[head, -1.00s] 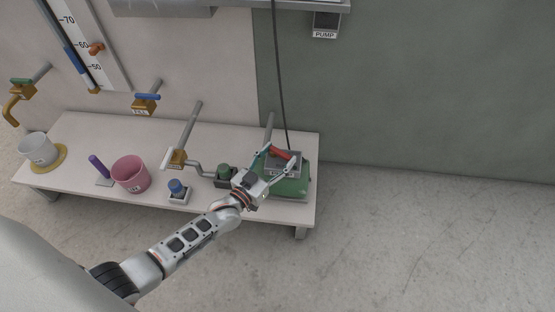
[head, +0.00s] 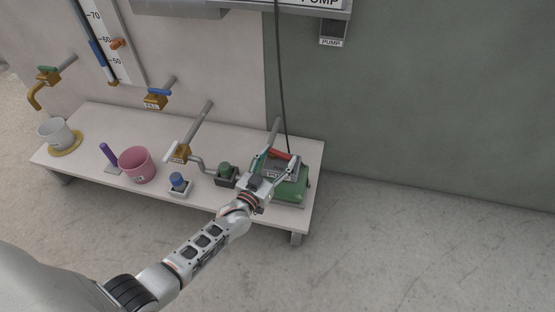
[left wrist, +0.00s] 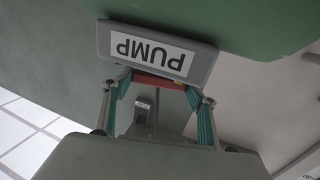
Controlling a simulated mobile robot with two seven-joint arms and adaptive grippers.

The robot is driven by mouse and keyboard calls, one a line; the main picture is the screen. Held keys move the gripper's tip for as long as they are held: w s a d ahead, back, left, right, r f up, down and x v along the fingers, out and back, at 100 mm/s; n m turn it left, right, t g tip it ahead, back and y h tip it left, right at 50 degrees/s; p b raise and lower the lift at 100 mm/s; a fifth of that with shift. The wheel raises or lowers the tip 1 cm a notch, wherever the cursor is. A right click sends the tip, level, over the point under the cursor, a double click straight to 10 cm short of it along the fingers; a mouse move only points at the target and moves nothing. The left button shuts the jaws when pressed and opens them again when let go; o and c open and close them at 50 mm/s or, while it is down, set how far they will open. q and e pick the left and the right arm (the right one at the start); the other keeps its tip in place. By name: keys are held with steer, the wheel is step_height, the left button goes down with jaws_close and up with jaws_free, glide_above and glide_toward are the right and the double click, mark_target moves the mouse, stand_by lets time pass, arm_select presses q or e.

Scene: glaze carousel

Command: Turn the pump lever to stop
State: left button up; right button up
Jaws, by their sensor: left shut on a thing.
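The green pump (head: 299,185) stands at the right end of the bench, with a grey top plate. Its red lever (head: 280,154) lies across the top of the plate. My left gripper (head: 281,156) reaches over the pump and is shut on the red lever, one finger at each end. In the left wrist view the red lever (left wrist: 158,82) shows between the teal-padded fingers, partly hidden behind the grey plate labelled PUMP (left wrist: 155,53), which appears upside down. The lever's exact setting cannot be read. My right gripper is not in view.
The bench (head: 95,135) also holds a pink bucket (head: 137,166), a grey bucket (head: 55,133), a purple-handled item (head: 108,153), a blue knob (head: 178,181) and a green knob (head: 226,169). A black cable (head: 283,90) hangs down to the pump. Floor at the right is clear.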

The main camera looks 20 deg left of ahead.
arm_select(q)
steer(key=shift+s+f, duration=0.1)
steer(key=shift+f, duration=0.05)
stand_by(0.4)
steer(key=o, duration=1.6)
steer(key=s, duration=1.2)
steer(key=shift+a, duration=0.3)
